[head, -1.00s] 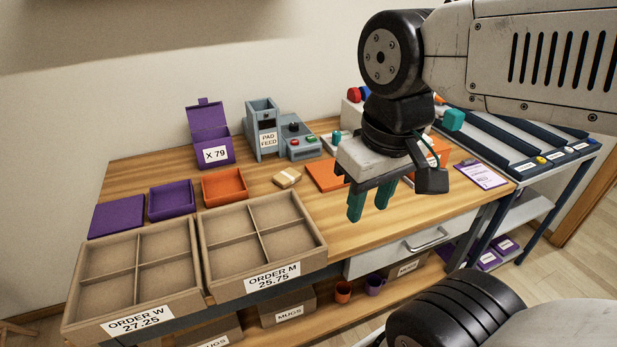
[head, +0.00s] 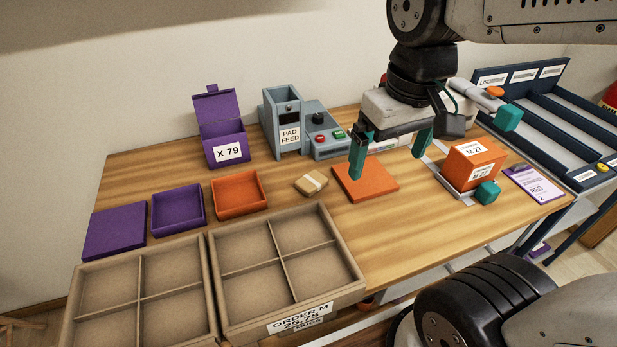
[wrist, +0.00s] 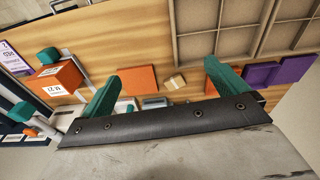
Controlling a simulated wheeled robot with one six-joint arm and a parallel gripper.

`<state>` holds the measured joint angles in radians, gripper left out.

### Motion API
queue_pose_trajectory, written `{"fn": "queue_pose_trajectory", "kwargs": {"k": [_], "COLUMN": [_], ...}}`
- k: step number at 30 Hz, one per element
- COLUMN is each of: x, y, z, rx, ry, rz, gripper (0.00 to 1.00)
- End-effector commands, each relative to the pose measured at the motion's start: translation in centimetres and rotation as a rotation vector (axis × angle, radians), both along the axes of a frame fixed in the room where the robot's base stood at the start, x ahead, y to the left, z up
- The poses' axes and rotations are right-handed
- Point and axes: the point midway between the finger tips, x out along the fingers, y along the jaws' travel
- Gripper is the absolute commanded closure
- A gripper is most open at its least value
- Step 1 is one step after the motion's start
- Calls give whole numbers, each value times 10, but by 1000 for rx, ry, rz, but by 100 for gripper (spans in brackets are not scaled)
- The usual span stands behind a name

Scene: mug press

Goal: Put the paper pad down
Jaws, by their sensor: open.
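A small tan block with a pale band (head: 311,183), which looks like the paper pad, lies on the wooden table between the orange tray and a flat orange square (head: 365,182). It also shows in the wrist view (wrist: 175,82). My gripper (head: 389,162) is open, with nothing between its green fingers. It hangs above the table to the right of the pad, over and behind the flat orange square, and does not touch the pad. In the wrist view the pad appears between the two fingers (wrist: 163,78), beyond them.
An orange tray (head: 239,194), a purple tray (head: 178,209) and a purple lid (head: 115,231) stand left. The pad feed machine (head: 284,122) and purple box (head: 221,134) are behind. Divided order boxes (head: 345,265) line the front. An orange carton (head: 474,163) stands right. Bare table lies before the square.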

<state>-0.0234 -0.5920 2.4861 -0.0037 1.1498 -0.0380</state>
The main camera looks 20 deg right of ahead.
Motion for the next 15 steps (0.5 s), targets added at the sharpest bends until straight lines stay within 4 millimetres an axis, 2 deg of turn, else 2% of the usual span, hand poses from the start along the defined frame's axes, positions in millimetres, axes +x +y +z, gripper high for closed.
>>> {"fn": "queue_pose_trajectory", "kwargs": {"k": [3,8,12,15], "x": [50,115,169,203], "y": [2,9,17,24], "z": [-12,-40,-79,-110], "rx": [-4,-7,-10,-12], "ry": [28,50,68,79], "rz": [51,126,194,239], "gripper": [2,2,2,2]}}
